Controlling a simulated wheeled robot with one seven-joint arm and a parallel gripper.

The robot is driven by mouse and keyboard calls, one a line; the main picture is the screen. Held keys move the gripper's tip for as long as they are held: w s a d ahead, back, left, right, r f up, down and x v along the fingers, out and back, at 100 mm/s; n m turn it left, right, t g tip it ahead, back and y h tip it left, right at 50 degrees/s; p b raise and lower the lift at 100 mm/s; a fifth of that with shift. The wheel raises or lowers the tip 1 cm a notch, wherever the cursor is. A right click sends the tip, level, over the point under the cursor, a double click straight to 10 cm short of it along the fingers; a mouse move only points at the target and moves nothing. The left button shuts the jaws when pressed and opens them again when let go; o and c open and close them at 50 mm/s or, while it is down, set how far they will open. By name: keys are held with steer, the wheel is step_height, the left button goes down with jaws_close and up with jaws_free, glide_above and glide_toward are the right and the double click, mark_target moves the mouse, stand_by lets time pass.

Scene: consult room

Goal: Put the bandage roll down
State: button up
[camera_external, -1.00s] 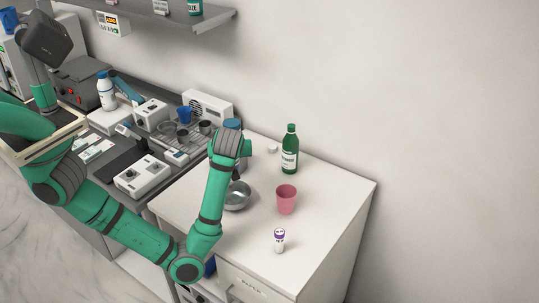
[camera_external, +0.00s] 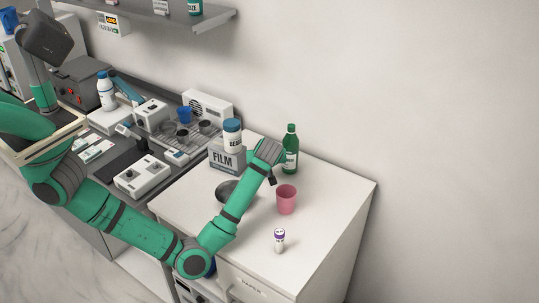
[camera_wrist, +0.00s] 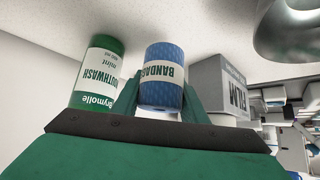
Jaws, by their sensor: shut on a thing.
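The bandage roll (camera_wrist: 162,78), blue with a white label, is between the fingers of my gripper (camera_wrist: 160,95) in the wrist view. The gripper is shut on it. The wrist view appears upside down, with labels inverted. I cannot tell whether the roll touches the counter.
The green mouthwash bottle (camera_external: 291,150) stands close by. A metal bowl (camera_external: 226,190), pink cup (camera_external: 287,199) and small purple-capped bottle (camera_external: 279,240) stand nearer the front. The counter's right side is clear.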

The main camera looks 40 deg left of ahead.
steer(key=shift+w+f, duration=0.2)
steer(key=shift+f, duration=1.55)
steer(key=shift+f, duration=0.15)
steer(key=o, duration=1)
steer(key=shift+d+r, duration=0.1)
steer(key=shift+r, duration=0.15)
steer(key=v, duration=1.1)
steer(key=shift+s+d+r, duration=0.1)
steer(key=shift+s+r, duration=0.2)
